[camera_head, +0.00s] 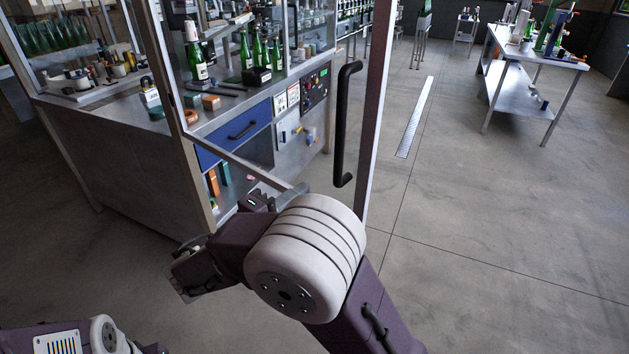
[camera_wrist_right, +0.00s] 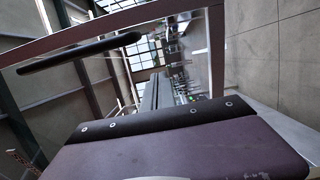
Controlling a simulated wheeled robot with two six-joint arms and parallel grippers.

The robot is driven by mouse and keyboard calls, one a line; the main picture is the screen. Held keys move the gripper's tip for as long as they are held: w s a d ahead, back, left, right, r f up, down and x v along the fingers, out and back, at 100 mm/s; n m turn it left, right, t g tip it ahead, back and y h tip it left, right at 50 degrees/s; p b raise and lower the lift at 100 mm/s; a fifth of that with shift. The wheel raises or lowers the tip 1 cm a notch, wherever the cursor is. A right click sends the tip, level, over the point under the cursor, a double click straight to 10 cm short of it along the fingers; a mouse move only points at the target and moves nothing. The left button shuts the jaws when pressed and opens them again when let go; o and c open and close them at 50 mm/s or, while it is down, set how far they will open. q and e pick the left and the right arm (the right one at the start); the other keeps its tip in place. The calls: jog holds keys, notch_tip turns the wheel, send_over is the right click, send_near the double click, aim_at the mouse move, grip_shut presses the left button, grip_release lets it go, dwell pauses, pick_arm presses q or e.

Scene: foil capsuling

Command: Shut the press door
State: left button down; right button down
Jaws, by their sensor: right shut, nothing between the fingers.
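The press door (camera_head: 375,100) is a metal-framed panel that I see through. It stands open, swung out from the frame post (camera_head: 170,100) on its left. Its long black upright handle (camera_head: 343,125) is near the free edge. My right gripper (camera_head: 288,194) is at the door's lower rail, left of and below the handle, shut and empty. I cannot tell whether it touches the rail. In the right wrist view the door frame (camera_wrist_right: 215,55) and handle (camera_wrist_right: 80,52) show beyond the gripper (camera_wrist_right: 165,120), apart from it. My left gripper is out of view.
Behind the door stands a steel bench (camera_head: 110,150) with green bottles and a blue drawer (camera_head: 235,130). A second steel table (camera_head: 530,78) is at the far right. The concrete floor (camera_head: 500,220) to the right of the door is clear.

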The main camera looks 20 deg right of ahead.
aim_at(324, 175)
jog(key=shift+x, duration=2.75)
